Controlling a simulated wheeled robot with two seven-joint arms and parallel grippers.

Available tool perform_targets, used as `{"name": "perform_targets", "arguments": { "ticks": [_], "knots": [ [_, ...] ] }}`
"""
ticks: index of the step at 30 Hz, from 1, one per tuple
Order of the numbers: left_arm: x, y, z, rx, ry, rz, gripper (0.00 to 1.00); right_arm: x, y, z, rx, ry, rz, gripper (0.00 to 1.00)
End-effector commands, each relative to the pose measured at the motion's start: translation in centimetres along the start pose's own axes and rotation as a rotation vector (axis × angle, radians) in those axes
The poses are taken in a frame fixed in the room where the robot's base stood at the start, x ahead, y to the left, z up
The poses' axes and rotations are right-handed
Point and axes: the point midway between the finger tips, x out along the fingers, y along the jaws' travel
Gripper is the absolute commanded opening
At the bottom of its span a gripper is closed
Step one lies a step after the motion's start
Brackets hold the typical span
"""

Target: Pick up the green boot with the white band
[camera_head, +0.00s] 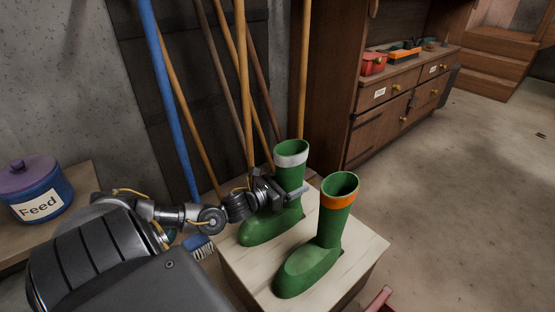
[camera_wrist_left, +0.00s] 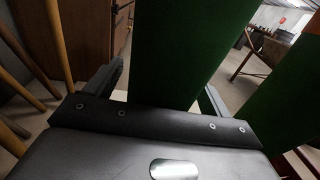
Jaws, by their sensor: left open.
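The green boot with the white band (camera_head: 290,160) stands upright on a pale wooden box top (camera_head: 365,252). My left gripper (camera_head: 283,189) is at its shaft, below the white band, with its open jaws on either side of the shaft. In the left wrist view the green shaft (camera_wrist_left: 180,50) rises between the two dark fingers (camera_wrist_left: 160,97). I cannot tell whether a finger touches it. A second green boot with an orange band (camera_head: 338,200) stands upright in front and to the right, and also shows in the left wrist view (camera_wrist_left: 275,95). My right gripper is not in view.
Several long wooden handles and a blue pole (camera_head: 168,95) lean on the wall behind the boots. A blue feed tin with a purple lid (camera_head: 40,190) stands on a shelf at left. A wooden cabinet (camera_head: 385,120) is behind right; open floor lies right.

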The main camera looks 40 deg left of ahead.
Motion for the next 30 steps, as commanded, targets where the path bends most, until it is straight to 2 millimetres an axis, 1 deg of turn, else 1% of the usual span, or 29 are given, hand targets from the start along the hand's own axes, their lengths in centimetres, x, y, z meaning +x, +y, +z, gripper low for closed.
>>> {"name": "perform_targets", "arguments": {
  "ticks": [5, 8, 24, 30],
  "knots": [
    [0.0, 0.0, 0.01, 0.0, 0.001, 0.0, 0.82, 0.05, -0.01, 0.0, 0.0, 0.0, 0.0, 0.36],
    [-0.01, 0.0, 0.01, 0.0, 0.001, 0.0, 0.7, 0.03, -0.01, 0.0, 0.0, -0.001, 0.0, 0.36],
    [-0.02, 0.03, 0.0, 0.0, 0.001, 0.0, 0.0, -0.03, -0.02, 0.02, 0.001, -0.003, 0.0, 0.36],
    [0.03, 0.07, 0.24, 0.001, -0.004, 0.001, 0.0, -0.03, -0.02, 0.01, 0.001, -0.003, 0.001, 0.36]
  ]
}}
